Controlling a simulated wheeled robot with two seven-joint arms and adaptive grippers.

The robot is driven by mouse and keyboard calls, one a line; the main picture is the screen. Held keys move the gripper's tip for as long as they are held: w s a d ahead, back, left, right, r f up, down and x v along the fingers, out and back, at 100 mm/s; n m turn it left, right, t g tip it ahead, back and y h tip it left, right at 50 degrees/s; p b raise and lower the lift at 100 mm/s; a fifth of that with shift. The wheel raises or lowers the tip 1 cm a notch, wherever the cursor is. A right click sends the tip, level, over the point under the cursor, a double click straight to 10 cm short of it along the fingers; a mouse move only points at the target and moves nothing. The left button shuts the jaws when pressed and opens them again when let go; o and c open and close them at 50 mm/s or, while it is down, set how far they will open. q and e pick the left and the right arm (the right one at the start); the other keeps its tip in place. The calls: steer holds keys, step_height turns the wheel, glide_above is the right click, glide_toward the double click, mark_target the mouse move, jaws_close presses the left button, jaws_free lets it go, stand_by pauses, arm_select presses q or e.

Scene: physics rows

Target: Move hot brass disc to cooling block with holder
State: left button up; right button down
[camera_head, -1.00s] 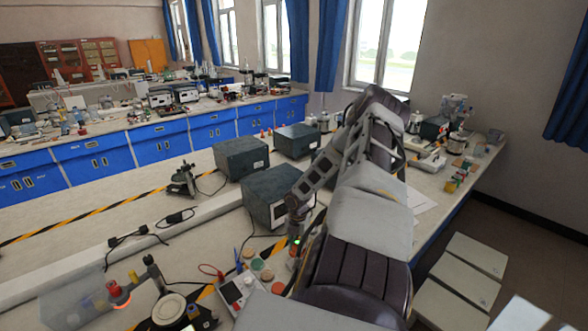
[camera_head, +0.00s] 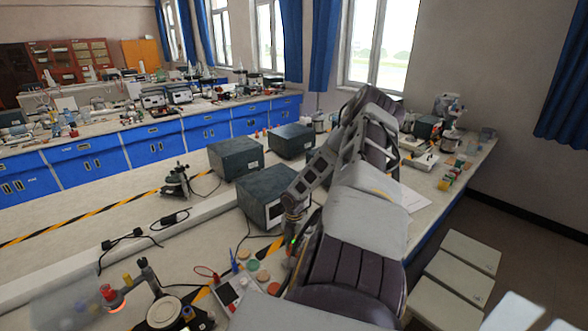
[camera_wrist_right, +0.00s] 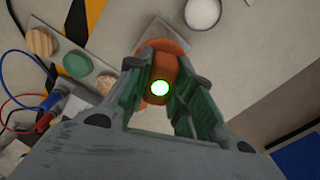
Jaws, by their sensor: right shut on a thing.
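My right gripper (camera_wrist_right: 160,92) is shut on an upright orange-brown handle (camera_wrist_right: 163,70) with a glowing green end, likely the holder. The handle also shows in the head view (camera_head: 292,263), beside the row of discs. A wider orange round piece (camera_wrist_right: 174,45) shows beyond the handle, over or on a grey plate (camera_wrist_right: 153,31); I cannot tell whether it is joined to the handle or is the brass disc. An orange glow (camera_head: 118,307) shows under a red-topped part at the lower left of the head view. I cannot clearly identify the cooling block. My left gripper is out of view.
A strip holds a wooden disc (camera_wrist_right: 40,42), a green disc (camera_wrist_right: 77,63) and a tan disc (camera_wrist_right: 107,84). A meter with red and blue leads (camera_head: 232,289) stands beside it. A dark instrument box (camera_head: 268,193) stands behind my right gripper. A white round dish (camera_wrist_right: 203,12) lies nearby.

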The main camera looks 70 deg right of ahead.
steer(key=shift+f, duration=0.1)
stand_by(0.5)
steer(key=shift+f, duration=2.45)
steer(key=shift+f, duration=0.6)
stand_by(0.9)
steer(key=shift+s+a+f, duration=0.1)
steer(key=shift+a+f, duration=0.05)
stand_by(1.9)
steer(key=shift+r, duration=1.15)
steer(key=shift+r, duration=0.25)
steer(key=shift+r, duration=0.5)
